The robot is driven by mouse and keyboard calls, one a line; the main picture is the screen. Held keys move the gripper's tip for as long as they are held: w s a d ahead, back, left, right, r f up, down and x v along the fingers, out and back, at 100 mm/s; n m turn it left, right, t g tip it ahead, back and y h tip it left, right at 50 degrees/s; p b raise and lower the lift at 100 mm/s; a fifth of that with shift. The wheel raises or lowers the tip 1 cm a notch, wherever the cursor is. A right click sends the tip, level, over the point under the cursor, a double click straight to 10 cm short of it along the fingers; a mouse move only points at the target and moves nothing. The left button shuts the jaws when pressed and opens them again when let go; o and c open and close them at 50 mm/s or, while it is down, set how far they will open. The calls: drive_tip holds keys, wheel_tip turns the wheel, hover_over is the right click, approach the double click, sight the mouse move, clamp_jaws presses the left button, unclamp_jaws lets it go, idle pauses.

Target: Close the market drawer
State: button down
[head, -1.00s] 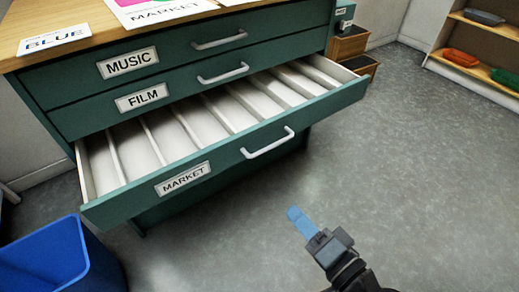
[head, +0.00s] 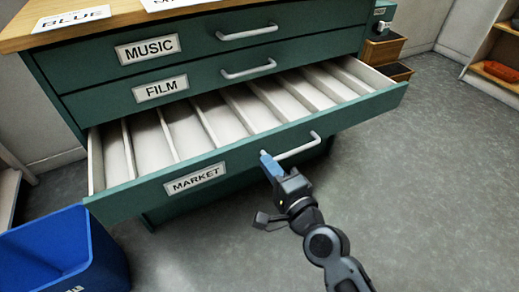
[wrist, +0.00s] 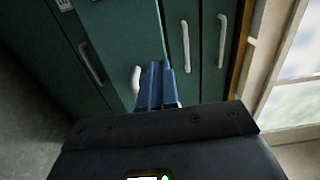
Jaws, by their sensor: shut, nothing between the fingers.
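The market drawer (head: 160,192) is pulled out of the green cabinet, below the FILM and MUSIC drawers. Its inside is white and split by several dividers, and it looks empty. Its white handle (head: 298,147) is on the front panel, right of the MARKET label (head: 194,178). My gripper (head: 265,156) is shut and empty, with its blue fingertips at the drawer front by the left end of the handle. In the wrist view the blue fingers (wrist: 157,82) point at the green cabinet, with a white handle just left of them. I cannot tell whether they touch the drawer.
A blue bin (head: 65,255) stands on the floor at the lower left, near the drawer's left corner. Wooden boxes (head: 388,50) stand right of the cabinet. A shelf with an orange item (head: 502,72) is at the far right. The grey floor at right is clear.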

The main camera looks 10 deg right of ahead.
sight(253, 143)
drive_tip(key=x, duration=0.5)
idle(0.3)
